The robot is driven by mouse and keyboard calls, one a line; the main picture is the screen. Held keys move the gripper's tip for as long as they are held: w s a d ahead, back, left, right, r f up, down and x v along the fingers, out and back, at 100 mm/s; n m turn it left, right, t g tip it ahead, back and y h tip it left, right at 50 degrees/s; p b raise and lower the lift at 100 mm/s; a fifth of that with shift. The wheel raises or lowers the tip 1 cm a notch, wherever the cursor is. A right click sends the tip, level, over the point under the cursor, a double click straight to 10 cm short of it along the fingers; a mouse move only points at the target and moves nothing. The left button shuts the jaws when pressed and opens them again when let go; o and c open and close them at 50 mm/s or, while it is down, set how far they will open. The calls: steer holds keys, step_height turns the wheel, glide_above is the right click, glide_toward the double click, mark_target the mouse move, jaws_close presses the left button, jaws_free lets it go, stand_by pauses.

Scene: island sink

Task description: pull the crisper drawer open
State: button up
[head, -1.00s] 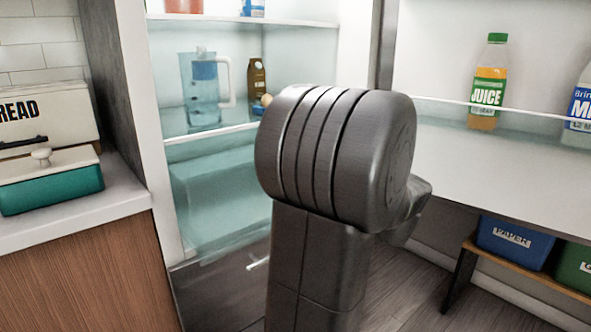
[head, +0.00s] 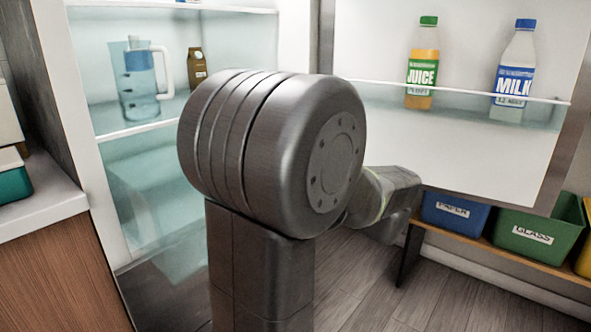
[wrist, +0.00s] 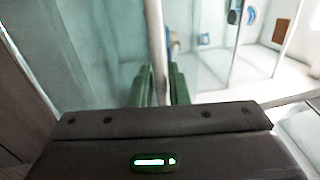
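The crisper drawer (head: 150,205) is the clear, pale teal bin low in the fridge, left of my arm in the head view. It looks closed there, and its handle is hidden behind my arm. In the wrist view my gripper (wrist: 160,82) has two green fingers standing apart. A long pale bar (wrist: 156,40) shows between them; I cannot tell whether it is the drawer handle, or whether the fingers touch it. My gripper is hidden in the head view.
The fridge door (head: 450,150) stands open at right with juice (head: 422,72) and milk (head: 512,75). A pitcher (head: 138,85) stands on a shelf above the drawer. A counter (head: 35,205) is at left. Bins on a bench (head: 470,245) are below the door. Floor shows between.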

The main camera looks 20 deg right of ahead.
steer(key=shift+o, duration=0.7)
steer(key=shift+s+d, duration=0.15)
steer(key=p+v, duration=0.2)
steer(key=v, duration=1.1)
steer(key=shift+p, duration=0.35)
steer(key=shift+s+f, duration=0.1)
steer(key=b+x, duration=0.2)
steer(key=x, duration=1.1)
steer(key=shift+w+b, duration=0.3)
steer(key=shift+b, duration=0.05)
